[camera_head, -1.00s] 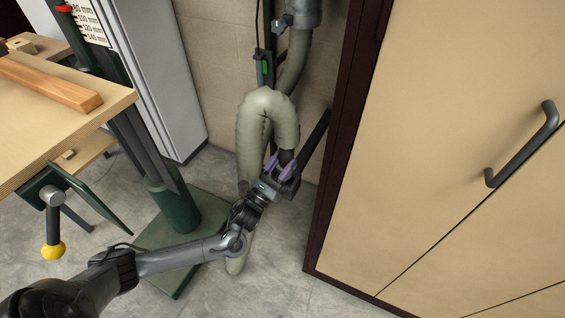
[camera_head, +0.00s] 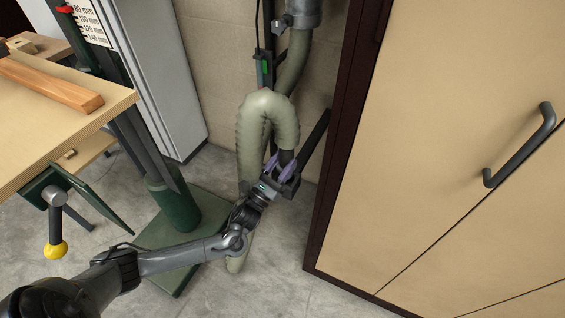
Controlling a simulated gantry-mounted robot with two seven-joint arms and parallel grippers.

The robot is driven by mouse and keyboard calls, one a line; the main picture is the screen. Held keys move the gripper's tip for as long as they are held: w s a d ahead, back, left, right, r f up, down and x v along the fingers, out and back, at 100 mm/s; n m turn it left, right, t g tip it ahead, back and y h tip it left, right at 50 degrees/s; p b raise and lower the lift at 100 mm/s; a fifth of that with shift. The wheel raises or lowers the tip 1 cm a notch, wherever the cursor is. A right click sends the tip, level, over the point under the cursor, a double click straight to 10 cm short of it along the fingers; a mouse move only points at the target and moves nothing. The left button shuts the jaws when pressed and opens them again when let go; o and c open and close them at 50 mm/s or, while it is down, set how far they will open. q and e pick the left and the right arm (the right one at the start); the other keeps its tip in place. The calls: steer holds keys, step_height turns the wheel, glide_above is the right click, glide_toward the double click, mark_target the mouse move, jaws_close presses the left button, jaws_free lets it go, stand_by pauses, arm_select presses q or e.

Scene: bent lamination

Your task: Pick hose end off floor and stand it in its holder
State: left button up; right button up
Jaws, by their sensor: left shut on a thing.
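The hose (camera_head: 267,106) is beige-grey and corrugated. It bends over in an arch in front of the wall, and its dark end piece (camera_head: 286,157) points down. My left gripper (camera_head: 284,167) is shut on the hose end, its purple fingers at the dark piece. The hose end is held above the floor. A dark bar (camera_head: 316,137) slants up to the right just beside the gripper; I cannot tell whether it is the holder, or whether the hose end touches it. My right gripper is not in view.
A tan cabinet (camera_head: 430,150) with a dark frame stands close on the right. A green machine base (camera_head: 175,205) and a wooden worktable (camera_head: 60,120) stand on the left. Grey floor (camera_head: 270,285) is free in front. A metal pipe fitting (camera_head: 302,12) is above.

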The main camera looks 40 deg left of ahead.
arm_select(q)
steer(key=shift+f+b, duration=0.6)
steer(key=shift+f, duration=0.55)
steer(key=shift+f, duration=0.2)
steer(key=shift+f+b, duration=0.3)
steer(key=shift+f, duration=0.25)
steer(key=shift+f, duration=0.1)
steer(key=shift+f+b, duration=0.55)
steer(key=shift+f, duration=0.3)
steer(key=o, duration=1)
